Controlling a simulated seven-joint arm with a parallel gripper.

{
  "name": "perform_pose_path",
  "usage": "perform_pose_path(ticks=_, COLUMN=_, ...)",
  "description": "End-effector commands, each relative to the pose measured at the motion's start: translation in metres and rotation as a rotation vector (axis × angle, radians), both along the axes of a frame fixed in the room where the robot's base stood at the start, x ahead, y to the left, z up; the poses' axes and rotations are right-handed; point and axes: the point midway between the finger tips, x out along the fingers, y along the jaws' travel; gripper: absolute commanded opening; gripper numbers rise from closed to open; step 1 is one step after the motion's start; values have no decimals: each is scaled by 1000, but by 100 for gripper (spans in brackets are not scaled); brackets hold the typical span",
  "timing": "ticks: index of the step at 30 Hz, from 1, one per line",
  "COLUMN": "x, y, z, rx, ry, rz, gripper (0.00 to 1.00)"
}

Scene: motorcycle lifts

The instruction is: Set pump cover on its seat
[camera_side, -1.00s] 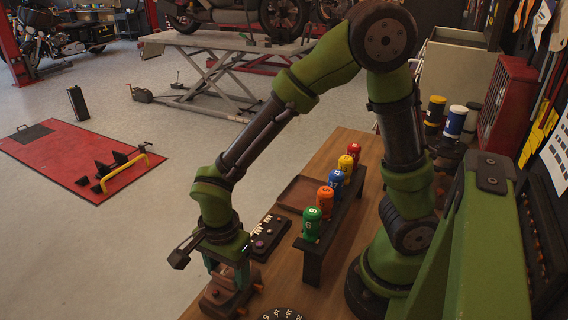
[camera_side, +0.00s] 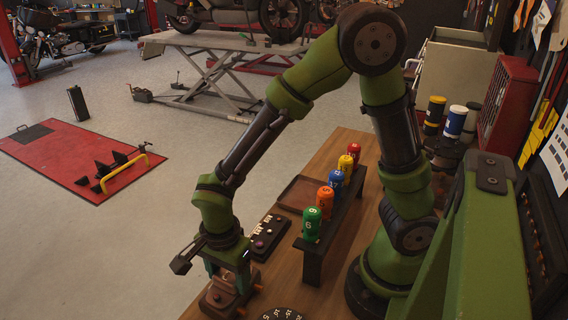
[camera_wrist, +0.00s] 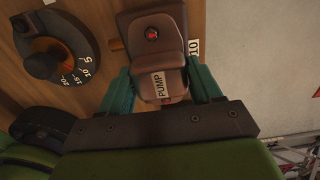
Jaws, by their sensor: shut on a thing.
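A brown pump cover with a white "PUMP" label (camera_wrist: 158,86) is between the teal fingers of my gripper (camera_wrist: 161,72) in the wrist view. My gripper is shut on it. Just beyond it is a brown pump body (camera_wrist: 150,20) with a red-centred dark knob on top. Cover and body overlap in this view, so I cannot tell whether the cover touches its seat. In the side view my gripper (camera_side: 229,276) is low over the brown pump body (camera_side: 218,299) at the bench's near left edge. The fingers hide much of the cover there.
A black numbered dial (camera_wrist: 45,58) lies left of the pump in the wrist view. A rack (camera_side: 318,253) with several coloured, numbered canisters stands to the right on the wooden bench (camera_side: 290,278). A dark panel with knobs (camera_side: 268,240) and a brown tray (camera_side: 297,190) lie behind.

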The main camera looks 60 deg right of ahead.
Motion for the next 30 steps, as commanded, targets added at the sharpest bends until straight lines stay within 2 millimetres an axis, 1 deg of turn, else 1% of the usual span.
perform_pose_path(ticks=4, x=0, y=0, z=-2, rx=0, ry=-1, rz=0, gripper=27)
perform_pose_path(ticks=5, x=0, y=0, z=-2, rx=0, ry=-1, rz=0, gripper=68)
perform_pose_path(ticks=9, x=0, y=0, z=-2, rx=0, ry=-1, rz=0, gripper=90)
perform_pose_path(ticks=10, x=0, y=0, z=-2, rx=0, ry=-1, rz=0, gripper=94)
perform_pose_path(ticks=18, x=0, y=0, z=-1, rx=0, ry=0, rz=0, gripper=94)
perform_pose_path(ticks=22, x=1, y=0, z=7, rx=2, ry=-3, rz=0, gripper=94)
perform_pose_path(ticks=26, x=1, y=1, z=29, rx=4, ry=-7, rz=1, gripper=94)
perform_pose_path(ticks=30, x=1, y=1, z=63, rx=5, ry=-8, rz=0, gripper=94)
